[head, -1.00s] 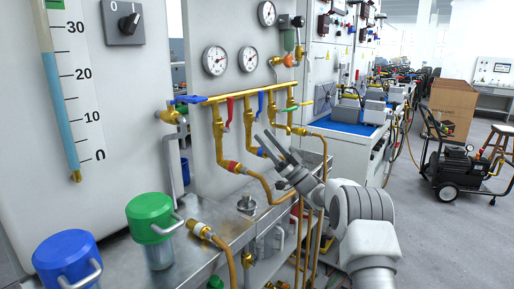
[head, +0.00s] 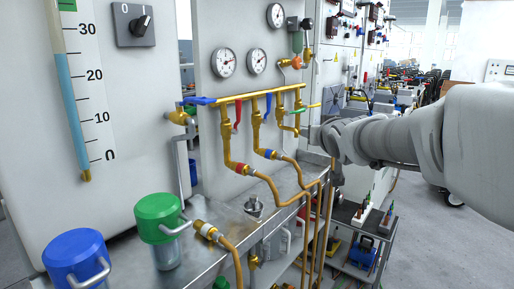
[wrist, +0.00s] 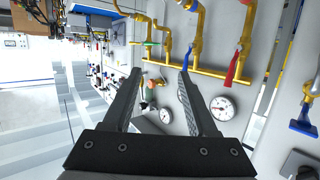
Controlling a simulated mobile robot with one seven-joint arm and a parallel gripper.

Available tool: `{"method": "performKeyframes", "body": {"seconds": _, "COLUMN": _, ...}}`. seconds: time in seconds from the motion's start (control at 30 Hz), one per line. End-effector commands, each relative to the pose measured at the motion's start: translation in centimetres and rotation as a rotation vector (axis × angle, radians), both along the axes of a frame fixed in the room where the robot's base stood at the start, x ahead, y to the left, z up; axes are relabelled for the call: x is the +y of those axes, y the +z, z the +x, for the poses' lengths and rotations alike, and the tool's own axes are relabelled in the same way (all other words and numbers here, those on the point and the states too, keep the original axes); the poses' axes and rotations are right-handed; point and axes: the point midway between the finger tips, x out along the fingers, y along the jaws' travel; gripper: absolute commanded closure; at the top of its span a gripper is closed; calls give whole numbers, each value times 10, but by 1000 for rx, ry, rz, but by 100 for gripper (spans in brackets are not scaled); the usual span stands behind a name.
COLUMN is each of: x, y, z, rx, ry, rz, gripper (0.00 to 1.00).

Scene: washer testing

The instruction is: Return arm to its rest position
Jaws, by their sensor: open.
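My gripper (wrist: 158,76) is open and empty in the wrist view, its two dark fingers apart with nothing between them. The brass pipe manifold (wrist: 208,73) with red and blue valve levers lies beyond the fingers, apart from them as far as I can tell. In the head view my arm comes in from the right edge. Its hand end is beside the right end of the manifold (head: 228,98), and the fingers are mostly hidden there.
A metal bench (head: 215,258) carries a blue-lidded jar (head: 72,250) and a green-lidded jar (head: 157,210). The panel behind holds gauges (head: 223,62) and a switch (head: 133,25). A low cart (head: 363,255) stands right of the bench. Open floor (head: 450,255) lies at right.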

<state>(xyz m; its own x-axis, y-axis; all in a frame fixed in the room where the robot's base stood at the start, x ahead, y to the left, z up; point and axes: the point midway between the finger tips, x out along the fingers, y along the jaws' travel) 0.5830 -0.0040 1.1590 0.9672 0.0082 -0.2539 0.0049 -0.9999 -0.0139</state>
Motion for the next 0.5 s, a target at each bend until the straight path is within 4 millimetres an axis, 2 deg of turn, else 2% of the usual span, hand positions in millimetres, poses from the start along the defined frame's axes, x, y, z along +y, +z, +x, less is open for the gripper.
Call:
{"method": "performKeyframes", "body": {"seconds": 0.03, "x": -3, "y": -5, "z": -25, "rx": 51, "ry": -19, "rz": -8, "gripper": 42}}
{"method": "performKeyframes", "body": {"seconds": 0.23, "x": -12, "y": -51, "z": -124, "rx": 307, "ry": -70, "rz": -28, "gripper": 42}}
{"method": "performKeyframes", "body": {"seconds": 0.4, "x": -11, "y": -96, "z": -212, "rx": 520, "ry": -68, "rz": -30, "gripper": 42}}
{"method": "performKeyframes", "body": {"seconds": 0.5, "x": -7, "y": -121, "z": -259, "rx": 632, "ry": -52, "rz": -25, "gripper": 42}}
